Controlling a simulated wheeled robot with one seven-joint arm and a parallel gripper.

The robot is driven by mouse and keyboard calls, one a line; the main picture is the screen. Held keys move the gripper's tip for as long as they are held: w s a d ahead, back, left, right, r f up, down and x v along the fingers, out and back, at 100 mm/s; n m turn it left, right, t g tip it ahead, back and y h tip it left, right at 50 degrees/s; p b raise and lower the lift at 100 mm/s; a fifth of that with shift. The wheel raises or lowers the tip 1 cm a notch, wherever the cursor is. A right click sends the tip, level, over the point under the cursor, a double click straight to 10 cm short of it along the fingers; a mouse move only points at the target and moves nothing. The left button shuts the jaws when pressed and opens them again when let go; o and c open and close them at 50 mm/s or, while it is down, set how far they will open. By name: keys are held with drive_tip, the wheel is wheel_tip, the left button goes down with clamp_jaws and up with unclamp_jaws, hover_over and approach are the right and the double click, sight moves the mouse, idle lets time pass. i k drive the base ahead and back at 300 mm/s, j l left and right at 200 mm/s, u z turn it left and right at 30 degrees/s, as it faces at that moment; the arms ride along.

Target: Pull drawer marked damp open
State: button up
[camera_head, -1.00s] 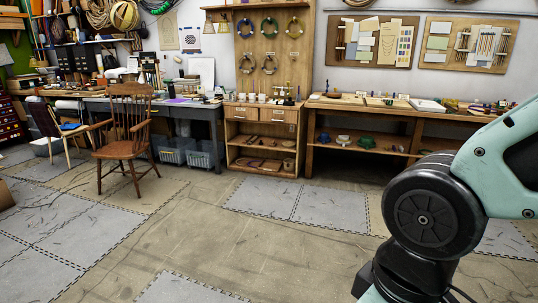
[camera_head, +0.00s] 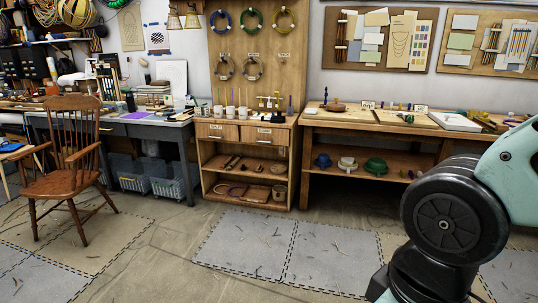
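A wooden cabinet (camera_head: 247,206) stands against the far wall in the head view. It has two drawers side by side under its top, a left drawer (camera_head: 217,132) and a right drawer (camera_head: 264,136). Both look shut. Each has a small pale label and a handle, but the writing is too small to read, so I cannot tell which is marked damp. My arm shows at the right edge of the view, well in front of the cabinet. My gripper is not in view.
A wooden chair (camera_head: 68,180) stands on the left before a grey desk (camera_head: 158,128). A long wooden workbench (camera_head: 380,128) adjoins the cabinet on the right. Floor mats (camera_head: 290,250) lie before the cabinet, with clear floor around them.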

sight(250, 133)
drive_tip(key=i, duration=2)
drive_tip(key=i+u, duration=0.1)
drive_tip(key=i, duration=0.45)
drive_tip(key=i+l+u, duration=0.15)
drive_tip(key=i, duration=0.35)
drive_tip(key=i+l+u, duration=0.1)
drive_tip(key=i, duration=0.4)
drive_tip(key=i+l+u, duration=0.25)
drive_tip(key=i+u, duration=0.2)
drive_tip(key=i+l+u, duration=0.45)
drive_tip(key=i+j, duration=0.05)
